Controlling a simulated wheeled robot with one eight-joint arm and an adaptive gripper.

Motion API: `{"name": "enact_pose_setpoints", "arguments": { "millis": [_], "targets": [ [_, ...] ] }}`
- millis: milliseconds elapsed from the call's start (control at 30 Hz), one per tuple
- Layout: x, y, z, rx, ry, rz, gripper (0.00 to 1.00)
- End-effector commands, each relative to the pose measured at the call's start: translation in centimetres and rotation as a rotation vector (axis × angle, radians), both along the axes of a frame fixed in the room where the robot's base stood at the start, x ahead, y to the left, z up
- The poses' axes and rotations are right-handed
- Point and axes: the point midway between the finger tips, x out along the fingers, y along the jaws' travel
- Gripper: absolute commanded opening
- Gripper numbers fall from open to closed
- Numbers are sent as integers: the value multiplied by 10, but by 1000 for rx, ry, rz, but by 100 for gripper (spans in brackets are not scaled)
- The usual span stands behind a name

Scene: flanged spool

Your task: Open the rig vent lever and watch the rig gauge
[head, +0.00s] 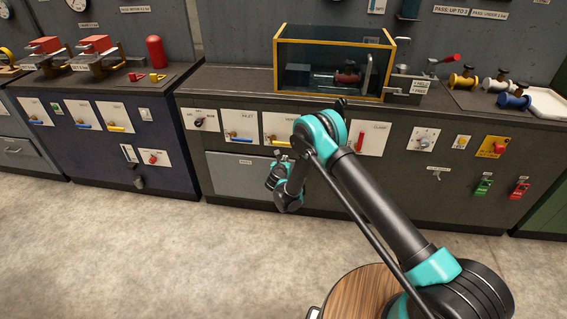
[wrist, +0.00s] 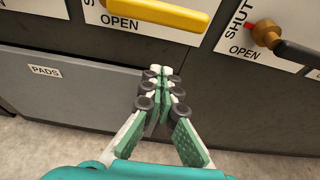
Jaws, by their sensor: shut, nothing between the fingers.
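My gripper (wrist: 162,75) is shut and empty in the wrist view, its fingertips pointing at the bench front. It also shows in the head view (head: 279,161), low before the bench. A yellow lever (wrist: 165,14) lies sideways just beyond the fingertips, apart from them, above the word OPEN. A dark lever (wrist: 298,50) on a brass hub sits right of the fingers, on a plate (wrist: 245,40) marked SHUT and OPEN. No vent label is readable, so I cannot tell which lever is the vent's. The yellow-framed rig (head: 333,41) stands on the bench; no gauge on it is clear.
A grey drawer front marked PADS (wrist: 60,95) is at left in the wrist view. A red-handled plate (head: 371,139) is right of my arm. Spools (head: 461,79) lie on the bench at right. A wall dial (head: 77,5) is at upper left. The floor before the bench is clear.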

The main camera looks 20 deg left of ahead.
Motion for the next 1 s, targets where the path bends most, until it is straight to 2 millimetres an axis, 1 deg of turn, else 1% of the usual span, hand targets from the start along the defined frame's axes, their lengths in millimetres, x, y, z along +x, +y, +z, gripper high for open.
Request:
{"name": "enact_pose_setpoints", "arguments": {
  "millis": [33,200,300,533,700,1000],
  "targets": [
    [9,1,-3,0,0,-2,0],
    [34,7,-12,0,-1,-1,0],
    [32,8,4,-1,-1,0,0],
    [31,8,25,-1,0,0,0],
    [31,7,29,-1,0,0,0],
    [31,8,29,-2,0,1,0]
  ]
}}
